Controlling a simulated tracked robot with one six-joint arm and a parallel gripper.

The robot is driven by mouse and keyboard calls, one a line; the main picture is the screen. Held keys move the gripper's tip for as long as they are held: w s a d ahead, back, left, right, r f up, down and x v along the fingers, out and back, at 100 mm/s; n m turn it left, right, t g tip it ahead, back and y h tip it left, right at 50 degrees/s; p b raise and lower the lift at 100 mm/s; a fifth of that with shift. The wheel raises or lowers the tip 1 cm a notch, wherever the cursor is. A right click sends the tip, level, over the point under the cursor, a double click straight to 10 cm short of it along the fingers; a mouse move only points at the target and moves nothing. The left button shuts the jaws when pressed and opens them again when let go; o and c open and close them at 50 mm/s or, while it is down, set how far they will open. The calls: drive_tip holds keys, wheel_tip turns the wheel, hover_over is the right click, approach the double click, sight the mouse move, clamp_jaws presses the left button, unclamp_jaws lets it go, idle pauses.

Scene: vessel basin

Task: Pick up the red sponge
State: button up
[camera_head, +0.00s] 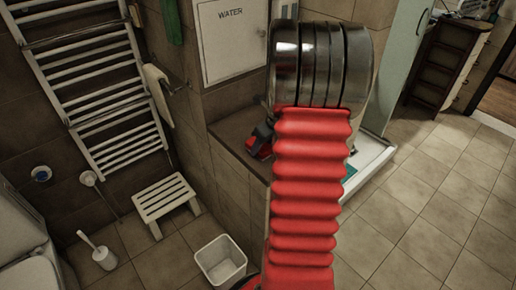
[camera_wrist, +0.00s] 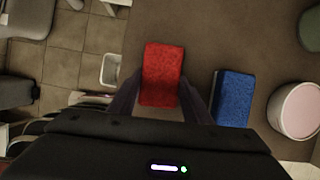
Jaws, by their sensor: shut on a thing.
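The red sponge (camera_wrist: 163,75) is a textured red block between the two dark fingers of my gripper (camera_wrist: 161,88) in the wrist view. The fingers are shut on its sides, and its far end sticks out past them. In the head view my gripper (camera_head: 264,132) shows as a small dark shape beside my arm, over the brown ledge. A bit of red at it looks like the red sponge (camera_head: 258,149). My arm hides much of that area. I cannot tell whether the sponge touches the ledge.
A blue sponge (camera_wrist: 233,98) lies right of the red one on the brown ledge (camera_wrist: 225,35). A round pink-topped container (camera_wrist: 297,110) and a green object (camera_wrist: 311,28) are farther right. A white bin (camera_head: 221,262) and a white stool (camera_head: 165,202) stand on the floor.

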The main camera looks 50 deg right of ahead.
drive_tip(key=c, duration=0.3)
drive_tip(key=shift+r, duration=0.1)
wheel_tip(320, 180, up, 10)
drive_tip(key=shift+f, duration=0.1)
idle(0.4)
idle(0.3)
